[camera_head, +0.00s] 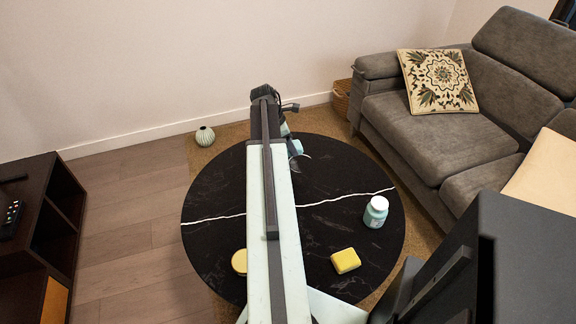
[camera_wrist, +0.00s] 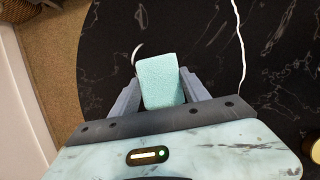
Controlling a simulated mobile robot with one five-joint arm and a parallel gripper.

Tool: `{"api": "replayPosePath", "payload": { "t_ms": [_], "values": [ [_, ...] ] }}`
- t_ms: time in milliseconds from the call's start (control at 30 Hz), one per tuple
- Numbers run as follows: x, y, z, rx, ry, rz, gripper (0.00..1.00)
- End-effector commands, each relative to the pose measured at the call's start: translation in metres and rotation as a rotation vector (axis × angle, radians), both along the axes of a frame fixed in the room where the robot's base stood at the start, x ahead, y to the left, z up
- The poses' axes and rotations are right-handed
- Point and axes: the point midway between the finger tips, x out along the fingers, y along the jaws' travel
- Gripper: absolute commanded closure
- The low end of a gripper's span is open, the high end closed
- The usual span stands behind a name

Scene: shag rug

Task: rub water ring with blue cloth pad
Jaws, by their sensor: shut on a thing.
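The blue cloth pad (camera_wrist: 161,80) is a light blue block between the fingers of my gripper (camera_wrist: 161,88) in the wrist view. My gripper is shut on it. In the head view, part of the pad (camera_head: 297,147) shows just right of my arm, over the far part of the black table. The water ring (camera_head: 309,158) shows there as a thin pale arc beside the pad. In the wrist view, a short arc of the ring (camera_wrist: 134,52) shows at the pad's far left corner. The pad or gripper hides the rest. I cannot tell whether the pad touches the tabletop.
The round black table (camera_head: 225,190) has white veins. On it stand a white-capped blue bottle (camera_head: 375,212), a yellow block (camera_head: 345,260) and a round yellow item (camera_head: 239,262), partly behind my arm. A grey sofa (camera_head: 420,135) is to the right, a dark cabinet (camera_head: 40,225) to the left.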

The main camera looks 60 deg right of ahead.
Motion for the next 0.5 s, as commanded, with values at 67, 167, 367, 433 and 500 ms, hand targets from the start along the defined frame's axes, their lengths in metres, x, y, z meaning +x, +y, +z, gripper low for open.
{"api": "replayPosePath", "payload": {
  "t_ms": [67, 167, 367, 433, 500],
  "values": [
    [0.004, -0.003, -0.011, 0.000, 0.000, 0.009, 0.79],
    [0.005, -0.003, -0.010, 0.000, 0.000, 0.012, 0.79],
    [0.004, -0.003, -0.013, 0.000, 0.000, 0.011, 0.79],
    [0.004, -0.003, -0.017, 0.000, 0.000, 0.010, 0.79],
    [0.003, -0.003, -0.023, 0.000, 0.000, 0.009, 0.79]
  ]
}}
